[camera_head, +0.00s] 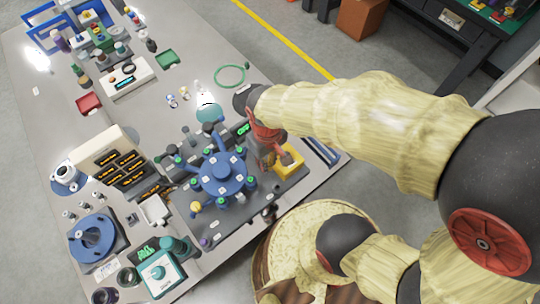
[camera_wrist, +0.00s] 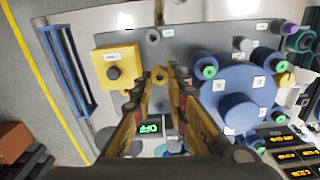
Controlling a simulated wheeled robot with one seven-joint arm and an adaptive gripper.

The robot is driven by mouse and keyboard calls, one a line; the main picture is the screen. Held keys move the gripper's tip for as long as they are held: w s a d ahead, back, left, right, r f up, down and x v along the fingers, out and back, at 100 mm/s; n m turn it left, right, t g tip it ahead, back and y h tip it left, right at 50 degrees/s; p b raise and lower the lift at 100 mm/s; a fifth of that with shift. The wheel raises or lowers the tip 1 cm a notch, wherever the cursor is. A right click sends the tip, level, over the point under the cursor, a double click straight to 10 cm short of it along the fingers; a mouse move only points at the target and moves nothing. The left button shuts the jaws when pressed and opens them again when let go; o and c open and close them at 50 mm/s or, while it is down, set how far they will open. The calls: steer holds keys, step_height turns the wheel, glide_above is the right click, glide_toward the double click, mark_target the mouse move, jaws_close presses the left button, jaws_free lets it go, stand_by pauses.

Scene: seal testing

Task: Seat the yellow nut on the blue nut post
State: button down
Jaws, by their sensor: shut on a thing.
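My gripper (camera_wrist: 160,82) is shut on a small yellow nut (camera_wrist: 158,74), which shows between the fingertips in the wrist view with a dark hole facing the camera. In the head view my gripper (camera_head: 283,157) hangs over the grey plate, between the blue hub (camera_head: 222,173) and the yellow block (camera_head: 293,163), and the nut cannot be made out there. In the wrist view the blue hub (camera_wrist: 240,103) is right of the fingers and the yellow block (camera_wrist: 117,65) with a dark round knob is left. I cannot tell which part is the blue nut post.
Green-ended cylinders surround the hub. A blue rack (camera_wrist: 70,75) stands left of the yellow block in the wrist view. A green digit display (camera_wrist: 150,128) lies below, partly behind the fingers. The table's right edge (camera_head: 325,168) is close.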

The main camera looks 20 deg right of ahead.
steer(key=w+a+f+p, duration=0.1)
steer(key=w+f, duration=0.1)
steer(key=w, duration=0.3)
steer(key=w+a+f+p, duration=0.1)
steer(key=w+f+p, duration=0.1)
steer(key=w, duration=0.3)
steer(key=w+a+f+p, duration=0.1)
steer(key=w+f+p, duration=0.1)
steer(key=w, duration=0.4)
steer(key=shift+a+f, duration=0.15)
steer(key=shift+f, duration=0.5)
steer(key=shift+w+a+f, duration=0.15)
steer(key=shift+w+f, duration=0.15)
steer(key=shift+f, duration=0.25)
steer(key=shift+f+b, duration=1.5)
steer(key=shift+f, duration=0.55)
steer(key=shift+f, duration=0.35)
steer(key=c, duration=1.7)
jaws_free()
steer(key=shift+r+p, duration=1.6)
steer(key=shift+r, duration=0.85)
